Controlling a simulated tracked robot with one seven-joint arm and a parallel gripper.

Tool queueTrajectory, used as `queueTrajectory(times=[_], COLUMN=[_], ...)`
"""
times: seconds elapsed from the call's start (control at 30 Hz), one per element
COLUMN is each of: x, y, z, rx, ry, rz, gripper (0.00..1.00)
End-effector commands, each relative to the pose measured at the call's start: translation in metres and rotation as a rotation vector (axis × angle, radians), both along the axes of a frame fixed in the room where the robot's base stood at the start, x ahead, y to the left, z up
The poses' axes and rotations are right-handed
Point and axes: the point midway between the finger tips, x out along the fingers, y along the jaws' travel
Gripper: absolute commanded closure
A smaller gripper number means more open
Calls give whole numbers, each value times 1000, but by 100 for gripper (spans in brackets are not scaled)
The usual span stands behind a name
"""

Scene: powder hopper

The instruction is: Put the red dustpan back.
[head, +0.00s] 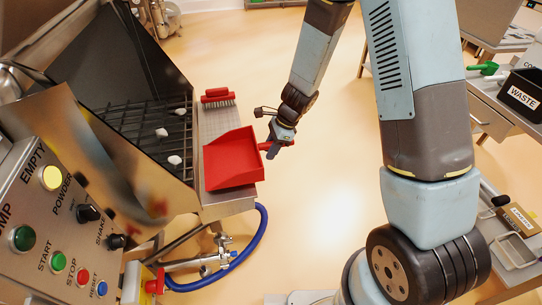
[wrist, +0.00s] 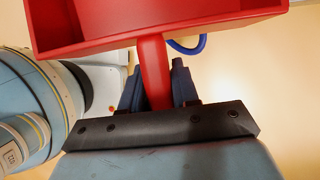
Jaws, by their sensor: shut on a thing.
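The red dustpan (head: 233,160) is over or on the steel side ledge (head: 213,124) of the hopper in the head view; I cannot tell whether it touches the ledge. Its pan points left and its handle points right, to my gripper (head: 279,146). My gripper is shut on the handle. In the wrist view the red pan (wrist: 150,22) fills the top and the handle runs down between the dark fingers of my gripper (wrist: 157,88). A red brush (head: 217,96) with pale bristles lies on the ledge just behind the dustpan.
The hopper grid (head: 140,122) left of the ledge holds a few white lumps (head: 174,160). A control panel (head: 62,235) stands at front left. A blue hose (head: 250,245) loops below the ledge. A black waste bin (head: 522,93) and a green scoop (head: 485,68) are at right. Open floor lies between.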

Motion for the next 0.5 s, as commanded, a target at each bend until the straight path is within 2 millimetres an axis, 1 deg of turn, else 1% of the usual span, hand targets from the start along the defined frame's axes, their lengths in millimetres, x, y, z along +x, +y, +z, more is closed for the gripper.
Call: queueTrajectory(times=[0.13, 0.33, 0.5], x=[2, 2, 2], y=[5, 4, 5], z=[-9, -32, -36], rx=[0, 0, 0], ry=[1, 3, 0], rz=[0, -1, 1], gripper=[100, 100, 100])
